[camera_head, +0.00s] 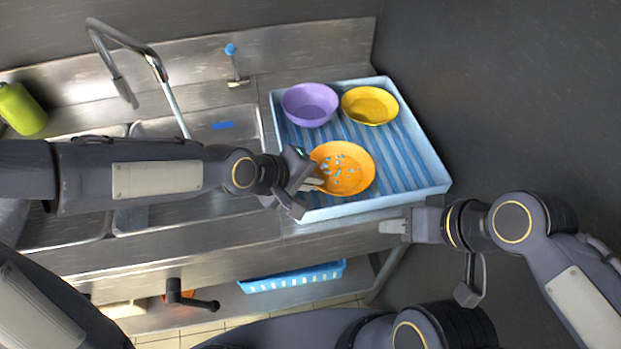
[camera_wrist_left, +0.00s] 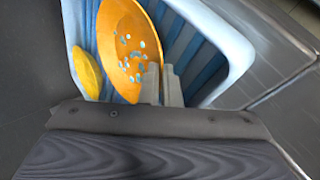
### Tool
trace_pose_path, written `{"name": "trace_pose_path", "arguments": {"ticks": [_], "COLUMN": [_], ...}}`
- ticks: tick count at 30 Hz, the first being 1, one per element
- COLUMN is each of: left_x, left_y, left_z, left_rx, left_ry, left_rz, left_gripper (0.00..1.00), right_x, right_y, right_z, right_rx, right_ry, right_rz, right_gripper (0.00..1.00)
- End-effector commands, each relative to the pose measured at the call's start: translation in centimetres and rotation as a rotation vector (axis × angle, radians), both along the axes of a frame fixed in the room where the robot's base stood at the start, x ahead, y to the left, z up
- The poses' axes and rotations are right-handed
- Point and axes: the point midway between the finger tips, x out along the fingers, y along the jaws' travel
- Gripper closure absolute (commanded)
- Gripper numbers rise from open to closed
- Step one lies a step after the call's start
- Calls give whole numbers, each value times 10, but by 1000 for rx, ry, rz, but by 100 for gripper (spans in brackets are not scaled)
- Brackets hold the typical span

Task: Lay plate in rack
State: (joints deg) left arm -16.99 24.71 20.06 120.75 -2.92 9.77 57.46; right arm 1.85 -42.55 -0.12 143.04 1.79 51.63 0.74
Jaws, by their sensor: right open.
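The orange plate (camera_head: 356,182) with pale blue marks is over the front left part of the blue rack (camera_head: 432,186). It also shows in the left wrist view (camera_wrist_left: 115,30). My left gripper (camera_head: 314,184) is at the plate's left edge, and its fingers (camera_wrist_left: 162,85) are close together with the rim between them. I cannot tell whether the plate's underside touches the rack. My right gripper (camera_head: 392,227) is open and empty just in front of the rack's front edge.
A purple bowl (camera_head: 310,104) and a yellow bowl (camera_head: 370,105) sit at the back of the rack. The rack's right side is free. A sink with a faucet (camera_head: 128,38) and a green bottle (camera_head: 21,109) are at left. A blue basket (camera_head: 292,279) is below.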

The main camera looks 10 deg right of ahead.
Motion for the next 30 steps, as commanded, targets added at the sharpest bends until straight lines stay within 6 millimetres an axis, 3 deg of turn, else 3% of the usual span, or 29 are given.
{"name": "trace_pose_path", "arguments": {"ticks": [10, 12, 20, 23, 30], "left_x": [0, 0, 0, 0, -10], "left_y": [0, 0, 0, 0, 29], "left_z": [-5, -3, -2, 4, 33], "left_rx": [-1, -1, 0, 0, -2], "left_ry": [0, 0, 0, 0, -4], "left_rz": [0, 0, 0, 0, 8], "left_gripper": [100, 88, 88, 88, 88], "right_x": [0, 0, 0, 0, 0], "right_y": [0, 0, 0, 0, 0], "right_z": [-5, -3, -3, 3, 2], "right_rx": [0, 0, 0, 0, 0], "right_ry": [0, 0, 0, 0, 0], "right_rz": [0, 0, 0, 0, 0], "right_gripper": [58, 58, 58, 58, 58]}}
